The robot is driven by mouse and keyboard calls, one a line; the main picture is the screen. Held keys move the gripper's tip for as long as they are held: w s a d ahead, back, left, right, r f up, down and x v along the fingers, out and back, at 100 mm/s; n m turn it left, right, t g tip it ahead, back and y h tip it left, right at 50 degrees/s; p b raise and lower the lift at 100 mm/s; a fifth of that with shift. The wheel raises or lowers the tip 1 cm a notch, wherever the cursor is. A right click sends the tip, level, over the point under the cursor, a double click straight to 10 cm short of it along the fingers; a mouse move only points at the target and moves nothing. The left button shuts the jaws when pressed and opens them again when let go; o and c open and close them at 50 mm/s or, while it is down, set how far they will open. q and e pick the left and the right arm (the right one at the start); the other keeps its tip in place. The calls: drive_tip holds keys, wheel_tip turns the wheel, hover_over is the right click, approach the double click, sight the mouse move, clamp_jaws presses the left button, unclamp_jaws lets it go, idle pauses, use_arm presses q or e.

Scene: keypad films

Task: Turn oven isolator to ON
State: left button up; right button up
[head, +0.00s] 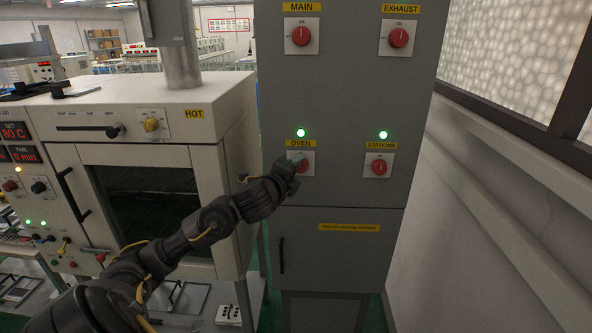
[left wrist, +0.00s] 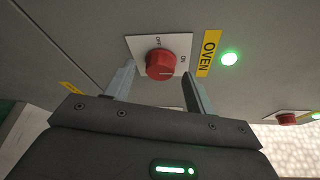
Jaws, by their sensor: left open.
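The oven isolator (head: 306,170) is a red rotary knob on a white plate under the yellow OVEN label (head: 301,143). In the left wrist view the red knob (left wrist: 160,64) shows clearly, with OFF printed at the plate's top and ON at its right, beside the label. A faint pale line on the knob's face seems to lie towards ON, but its exact direction is hard to tell. My left gripper (head: 295,164) is at the isolator and partly covers it. Its open fingers (left wrist: 158,76) stand on either side of the knob; contact is unclear. My right gripper is out of view.
Green lamps glow above OVEN (head: 301,132) and STATIONS (head: 383,134). The STATIONS knob (head: 379,167) is right of the oven isolator; MAIN (head: 301,36) and EXHAUST (head: 398,38) knobs are above. The white oven (head: 160,100) stands at left, close to my left arm.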

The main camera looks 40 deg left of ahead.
use_arm(q)
drive_tip(key=p+v, duration=0.1)
drive_tip(key=v, duration=0.8)
drive_tip(key=shift+s+p, duration=0.15)
drive_tip(key=shift+p, duration=0.2)
